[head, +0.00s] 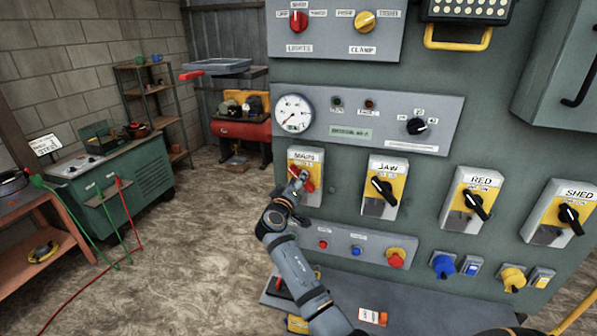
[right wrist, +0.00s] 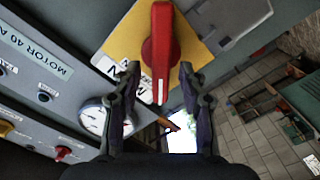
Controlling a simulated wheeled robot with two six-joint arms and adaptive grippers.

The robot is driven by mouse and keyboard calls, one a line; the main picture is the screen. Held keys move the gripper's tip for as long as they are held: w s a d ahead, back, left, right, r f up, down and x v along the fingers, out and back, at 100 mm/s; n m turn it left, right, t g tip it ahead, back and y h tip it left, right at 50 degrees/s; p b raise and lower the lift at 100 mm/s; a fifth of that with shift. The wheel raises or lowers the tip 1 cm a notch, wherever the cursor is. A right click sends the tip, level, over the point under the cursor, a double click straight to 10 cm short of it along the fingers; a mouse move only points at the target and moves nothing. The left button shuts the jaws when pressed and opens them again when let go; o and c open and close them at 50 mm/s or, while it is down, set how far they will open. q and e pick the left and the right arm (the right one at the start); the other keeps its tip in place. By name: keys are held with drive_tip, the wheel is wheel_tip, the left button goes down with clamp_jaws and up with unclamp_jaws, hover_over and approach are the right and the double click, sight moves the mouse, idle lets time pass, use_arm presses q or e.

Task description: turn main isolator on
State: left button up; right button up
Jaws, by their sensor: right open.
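The main isolator is a red rotary handle (head: 308,185) on a yellow and white plate (head: 294,170), at the left of the row of switches on the grey-green panel. In the head view my right gripper (head: 297,184) is at this switch and covers part of it. In the right wrist view the red handle (right wrist: 161,45) points down the picture from the yellow plate (right wrist: 196,48). My right gripper's (right wrist: 160,78) fingers are open, one on either side of the handle's free end. I cannot tell whether either touches it. My left gripper is not in view.
The JAW switch (head: 384,188) is just right of the isolator, with RED (head: 476,200) and SHED (head: 567,212) switches beyond. A button strip (head: 342,244) lies below, a round gauge (head: 294,115) above.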

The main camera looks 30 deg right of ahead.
drive_tip(key=shift+x, duration=1)
drive_tip(key=shift+w, duration=0.1)
clamp_jaws()
